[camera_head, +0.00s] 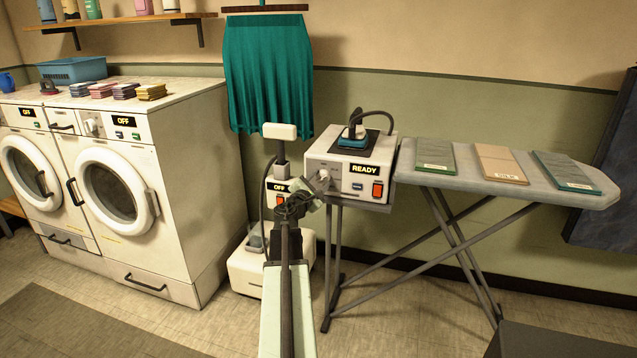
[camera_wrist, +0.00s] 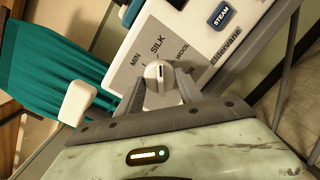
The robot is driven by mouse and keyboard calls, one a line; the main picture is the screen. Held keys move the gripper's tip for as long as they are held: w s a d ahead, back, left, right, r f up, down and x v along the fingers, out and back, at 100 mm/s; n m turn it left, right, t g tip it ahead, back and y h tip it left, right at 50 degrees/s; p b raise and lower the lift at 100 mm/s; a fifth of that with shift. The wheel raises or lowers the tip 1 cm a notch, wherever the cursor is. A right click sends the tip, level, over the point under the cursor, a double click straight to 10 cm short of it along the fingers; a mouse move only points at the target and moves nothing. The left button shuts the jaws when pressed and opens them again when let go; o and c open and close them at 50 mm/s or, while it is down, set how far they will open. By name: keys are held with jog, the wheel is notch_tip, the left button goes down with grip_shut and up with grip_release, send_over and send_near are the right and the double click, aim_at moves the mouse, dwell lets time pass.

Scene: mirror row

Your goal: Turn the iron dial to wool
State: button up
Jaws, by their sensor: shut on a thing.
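The iron station (camera_head: 338,170) is a white box with a lit READY display (camera_head: 364,169) and a red switch. Its iron (camera_head: 352,138) rests on top. The round pale iron dial (camera_wrist: 158,76) is on the station's front panel, and it also shows in the head view (camera_head: 323,175). MIN, SILK and WOOL are printed around it in the wrist view. A short dark mark on the knob points roughly up towards SILK; its exact setting is hard to tell. My gripper (camera_wrist: 160,90) is shut on the dial, one finger on each side. In the head view my gripper (camera_head: 318,190) partly covers the panel.
An ironing board (camera_head: 478,188) with several cloth pieces stands to the right. A lower white unit with an OFF display (camera_head: 279,187) is to the left. Washing machines (camera_head: 150,170) stand further left. A teal skirt (camera_head: 266,75) hangs behind.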

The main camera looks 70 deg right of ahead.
jog(key=shift+r, duration=0.1)
jog(key=m+p, duration=0.1)
jog(key=m, duration=0.3)
jog(key=shift+r, duration=0.1)
jog(key=shift+d+m+t+y+p, duration=0.1)
jog(key=shift+m+t+y+p, duration=0.3)
jog(key=shift+m, duration=1.8)
jog(key=o, duration=1.4)
